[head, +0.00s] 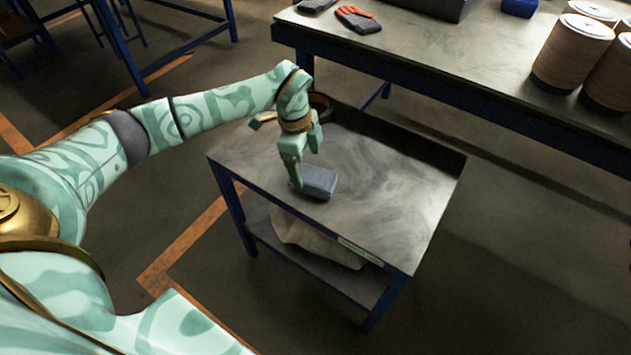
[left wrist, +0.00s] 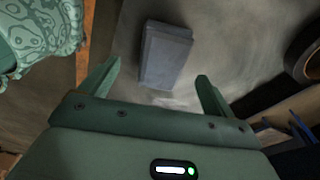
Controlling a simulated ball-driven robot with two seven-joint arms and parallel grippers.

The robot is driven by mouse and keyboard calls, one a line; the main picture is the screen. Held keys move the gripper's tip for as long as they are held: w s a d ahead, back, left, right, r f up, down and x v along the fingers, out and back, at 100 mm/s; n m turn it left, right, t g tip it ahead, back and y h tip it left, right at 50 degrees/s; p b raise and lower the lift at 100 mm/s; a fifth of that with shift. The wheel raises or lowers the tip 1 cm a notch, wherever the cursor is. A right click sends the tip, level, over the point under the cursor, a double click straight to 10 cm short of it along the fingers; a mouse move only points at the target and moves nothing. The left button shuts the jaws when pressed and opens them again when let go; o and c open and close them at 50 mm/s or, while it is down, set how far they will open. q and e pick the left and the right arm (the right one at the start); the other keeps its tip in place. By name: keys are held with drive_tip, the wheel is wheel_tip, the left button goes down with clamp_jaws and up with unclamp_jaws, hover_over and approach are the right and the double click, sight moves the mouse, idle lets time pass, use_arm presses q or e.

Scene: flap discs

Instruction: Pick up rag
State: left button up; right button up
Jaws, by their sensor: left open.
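The rag (head: 316,182) looks like a folded blue-grey block and lies on the grey top of the small cart (head: 385,200), toward its left side. It also shows in the left wrist view (left wrist: 165,54), beyond and between the fingertips. My left gripper (head: 302,175) is open and points down just above the rag, with one finger overlapping the rag's left end in the head view. In the left wrist view, its two fingers (left wrist: 160,72) are spread with nothing between them. I cannot tell if a finger touches the rag. My right gripper is not in view.
A dark ring-shaped object (head: 320,104) sits at the cart's back corner, near my left wrist. A crumpled beige sack (head: 315,240) lies on the lower shelf. Behind stands a long workbench (head: 440,60) with gloves (head: 357,18) and large spools (head: 572,50). The cart's right half is clear.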

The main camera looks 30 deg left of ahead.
sight(312, 176)
use_arm(q)
drive_tip(key=shift+d+f+b, duration=0.15)
drive_tip(key=shift+f+b, duration=0.15)
drive_tip(key=shift+f, duration=0.3)
drive_tip(key=f, duration=0.1)
drive_tip(key=f+b, duration=0.2)
drive_tip(key=shift+w+d, duration=0.3)
drive_tip(key=shift+d, duration=0.05)
drive_tip(key=shift+f+b, duration=0.3)
drive_tip(key=shift+f, duration=0.3)
drive_tip(key=shift+d+f, duration=0.1)
drive_tip(key=shift+f, duration=0.05)
drive_tip(key=shift+r, duration=0.25)
drive_tip(key=c, duration=1.1)
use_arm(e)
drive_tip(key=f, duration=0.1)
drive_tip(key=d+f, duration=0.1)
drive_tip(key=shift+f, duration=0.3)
